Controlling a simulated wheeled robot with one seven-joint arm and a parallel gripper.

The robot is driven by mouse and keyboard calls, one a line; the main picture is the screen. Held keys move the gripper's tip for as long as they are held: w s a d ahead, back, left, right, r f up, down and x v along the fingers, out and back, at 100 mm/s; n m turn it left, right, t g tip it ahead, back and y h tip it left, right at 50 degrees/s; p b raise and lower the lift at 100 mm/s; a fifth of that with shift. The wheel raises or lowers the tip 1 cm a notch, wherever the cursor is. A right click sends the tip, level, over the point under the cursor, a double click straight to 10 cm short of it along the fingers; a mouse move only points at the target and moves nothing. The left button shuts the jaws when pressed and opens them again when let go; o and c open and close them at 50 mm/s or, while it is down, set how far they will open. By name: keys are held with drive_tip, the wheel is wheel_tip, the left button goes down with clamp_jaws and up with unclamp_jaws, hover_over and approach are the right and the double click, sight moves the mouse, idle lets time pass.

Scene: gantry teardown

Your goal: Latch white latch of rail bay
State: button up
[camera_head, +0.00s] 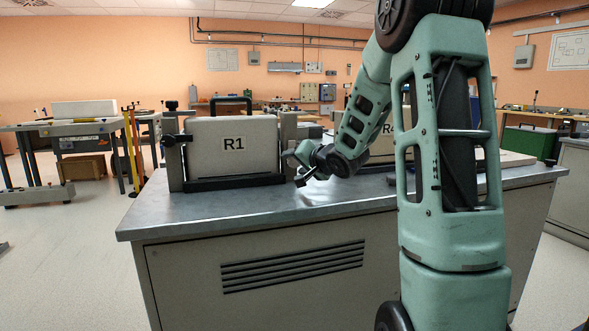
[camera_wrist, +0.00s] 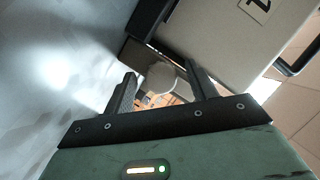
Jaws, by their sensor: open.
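The rail bay's grey upright posts (camera_head: 175,150) stand on a metal bench and hold a pale box marked R1 (camera_head: 235,148). My gripper (camera_head: 302,170) is at the right post, low above the bench top. In the wrist view my gripper (camera_wrist: 160,70) is open, its two dark fingers spread. A pale round piece (camera_wrist: 161,77), possibly the white latch, shows between the fingers; I cannot tell whether they touch it. The R1 box (camera_wrist: 225,35) fills the upper right of that view. In the head view my arm hides the latch area.
The metal bench top (camera_head: 240,205) is clear in front of the box. A second pale box (camera_head: 382,145) stands further right, partly behind my arm.

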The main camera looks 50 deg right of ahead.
drive_tip(key=shift+w+d+f, duration=0.15)
drive_tip(key=shift+w+f, duration=0.05)
drive_tip(key=shift+w, duration=0.45)
drive_tip(key=c, duration=1)
